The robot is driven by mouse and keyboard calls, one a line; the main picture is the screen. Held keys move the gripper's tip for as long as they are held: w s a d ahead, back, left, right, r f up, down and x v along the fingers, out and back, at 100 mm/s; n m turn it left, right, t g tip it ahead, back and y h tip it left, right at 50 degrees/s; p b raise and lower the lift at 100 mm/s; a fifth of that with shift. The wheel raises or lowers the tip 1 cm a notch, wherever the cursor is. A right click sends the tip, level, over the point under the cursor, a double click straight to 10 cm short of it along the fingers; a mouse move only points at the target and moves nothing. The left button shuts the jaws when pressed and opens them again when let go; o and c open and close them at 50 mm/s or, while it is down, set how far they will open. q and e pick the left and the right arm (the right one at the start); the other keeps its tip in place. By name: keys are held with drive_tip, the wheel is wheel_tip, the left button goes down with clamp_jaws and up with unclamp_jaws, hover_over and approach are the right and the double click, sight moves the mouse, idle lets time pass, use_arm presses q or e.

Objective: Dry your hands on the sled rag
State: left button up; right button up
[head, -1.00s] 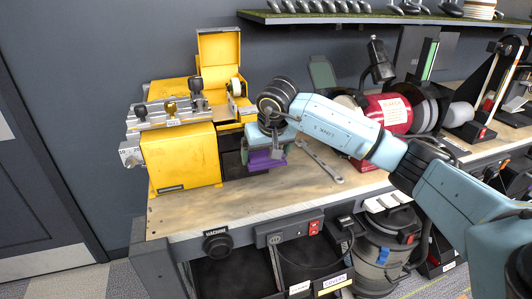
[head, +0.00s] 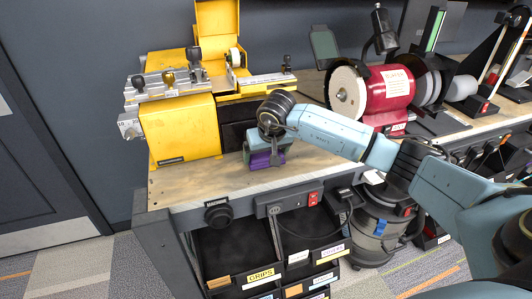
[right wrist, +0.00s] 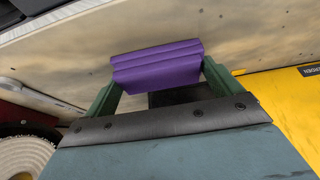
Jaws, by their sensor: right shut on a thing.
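A purple folded cloth, which looks like the rag (head: 264,159), is in my right gripper (head: 268,148), over the wooden bench top near its front edge. In the right wrist view the purple rag (right wrist: 157,66) shows as a ridged bundle between the two green fingers of the right gripper (right wrist: 158,84), which is shut on it. I cannot tell whether the rag touches the bench. My left gripper is not in view.
A yellow machine (head: 180,133) stands left of my right gripper, close by. A red bench grinder (head: 385,90) stands to the right behind my arm. The bench top (head: 190,182) is bare at the front left. Drawers and a vacuum (head: 375,230) are below.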

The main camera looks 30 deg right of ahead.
drive_tip(key=shift+f, duration=0.15)
drive_tip(key=o, duration=0.6)
drive_tip(key=v, duration=1.3)
drive_tip(key=shift+w+r, duration=0.25)
drive_tip(key=shift+r, duration=0.1)
